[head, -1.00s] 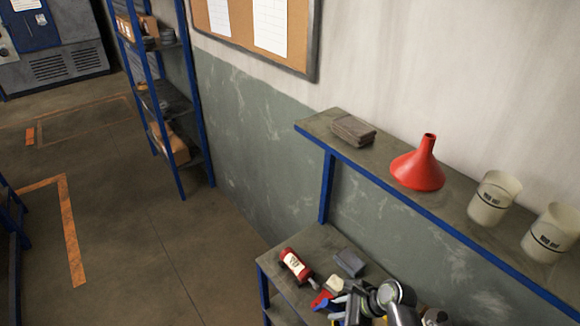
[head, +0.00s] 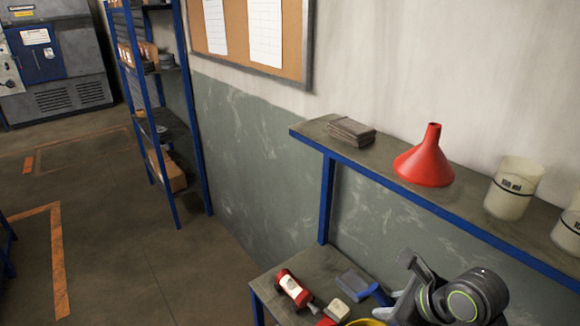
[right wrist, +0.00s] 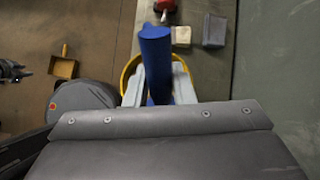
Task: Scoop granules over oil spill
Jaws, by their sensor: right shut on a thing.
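My right gripper (head: 394,308) reaches in at the lower right of the head view, over the low bench. In the right wrist view its pale fingers (right wrist: 158,92) are shut on a blue handle (right wrist: 156,50), which also shows in the head view (head: 379,295). What the handle belongs to is mostly hidden. A yellow round rim (right wrist: 129,72), like a bucket's, shows around and below the fingers; only a sliver of it shows in the head view (head: 366,322). A dark shape at the wrist view's left edge (right wrist: 10,72) may be my left gripper. No spill is visible.
The bench (head: 312,262) holds a red bottle (head: 293,289), a cream block (head: 337,308) and a grey block (head: 352,283). The shelf above holds a red funnel (head: 425,165) and beakers (head: 511,190). An orange dustpan-like thing (right wrist: 63,69) shows over the floor. Floor at left is clear.

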